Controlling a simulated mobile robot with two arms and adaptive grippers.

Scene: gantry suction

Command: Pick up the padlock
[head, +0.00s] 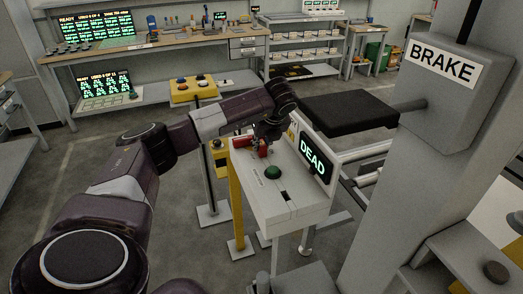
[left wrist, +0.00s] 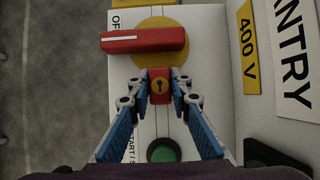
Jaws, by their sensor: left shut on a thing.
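The padlock (left wrist: 159,86) is a small red block with a round brass keyhole face, seen in the left wrist view. My left gripper (left wrist: 160,98) is shut on it, with a fingertip on each side. The padlock is just below the red switch handle (left wrist: 145,40), which lies across a yellow disc (left wrist: 160,22) on the pale control box. In the head view my left gripper (head: 264,146) reaches down over the top of that control box (head: 290,205). I cannot tell whether the padlock is still hooked to the switch. My right gripper is not in view.
A green button (head: 272,172) sits on the box, with a screen reading DEAD (head: 312,159) behind. A dark flat pad (head: 349,112) sticks out from a column with a BRAKE box (head: 456,85) at right. Workbenches (head: 150,48) and shelves stand at the back. Floor to the left is open.

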